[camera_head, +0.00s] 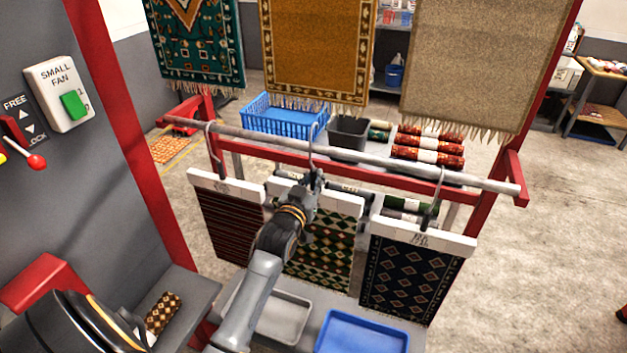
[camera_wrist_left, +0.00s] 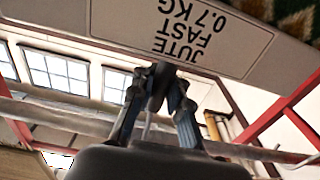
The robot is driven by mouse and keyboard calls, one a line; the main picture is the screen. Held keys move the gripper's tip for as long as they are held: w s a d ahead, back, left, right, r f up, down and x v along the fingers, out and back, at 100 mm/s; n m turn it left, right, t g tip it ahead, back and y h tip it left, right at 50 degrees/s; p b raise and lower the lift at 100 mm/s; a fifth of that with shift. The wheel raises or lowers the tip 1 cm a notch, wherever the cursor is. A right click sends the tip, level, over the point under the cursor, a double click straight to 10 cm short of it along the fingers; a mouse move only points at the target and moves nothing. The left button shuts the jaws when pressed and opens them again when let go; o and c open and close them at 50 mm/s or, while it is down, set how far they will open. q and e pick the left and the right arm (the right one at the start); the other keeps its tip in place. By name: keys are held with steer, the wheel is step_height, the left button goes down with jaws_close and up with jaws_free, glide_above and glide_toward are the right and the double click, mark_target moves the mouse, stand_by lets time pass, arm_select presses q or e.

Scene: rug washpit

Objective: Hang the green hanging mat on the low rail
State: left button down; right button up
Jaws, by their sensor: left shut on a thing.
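The green hanging mat (camera_head: 335,250), with a diamond pattern, hangs upright from a white header bar in the middle of the head view. My left gripper (camera_head: 316,184) is shut on its metal hook, just above the bar; the arm hides part of the mat. The left wrist view shows the fingers (camera_wrist_left: 158,92) closed around the hook stem beside the bar (camera_wrist_left: 190,30), labelled "JUTE FAST 0.7 KG". The low rail (camera_head: 260,138) is a grey bar on red brackets. The hook's curved top overlaps the rail; I cannot tell whether it rests on it.
A red-brown striped mat (camera_head: 232,228) hangs left and a dark blue diamond mat (camera_head: 410,280) hangs right on the same rail. Larger rugs hang above, including an orange one (camera_head: 318,50). Below are a blue tray (camera_head: 362,335) and a grey tray (camera_head: 283,318).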

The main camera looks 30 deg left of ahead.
arm_select(q)
steer(key=shift+f, duration=0.1)
stand_by(0.3)
steer(key=shift+f+b, duration=0.8)
steer(key=shift+f, duration=0.2)
steer(key=shift+f+b, duration=0.55)
steer(key=shift+f, duration=0.45)
steer(key=c, duration=1.2)
jaws_free()
steer(key=shift+s+f, duration=0.1)
steer(key=shift+s, duration=0.05)
steer(key=v, duration=1.1)
steer(key=shift+s+d, duration=0.2)
steer(key=shift+s, duration=0.2)
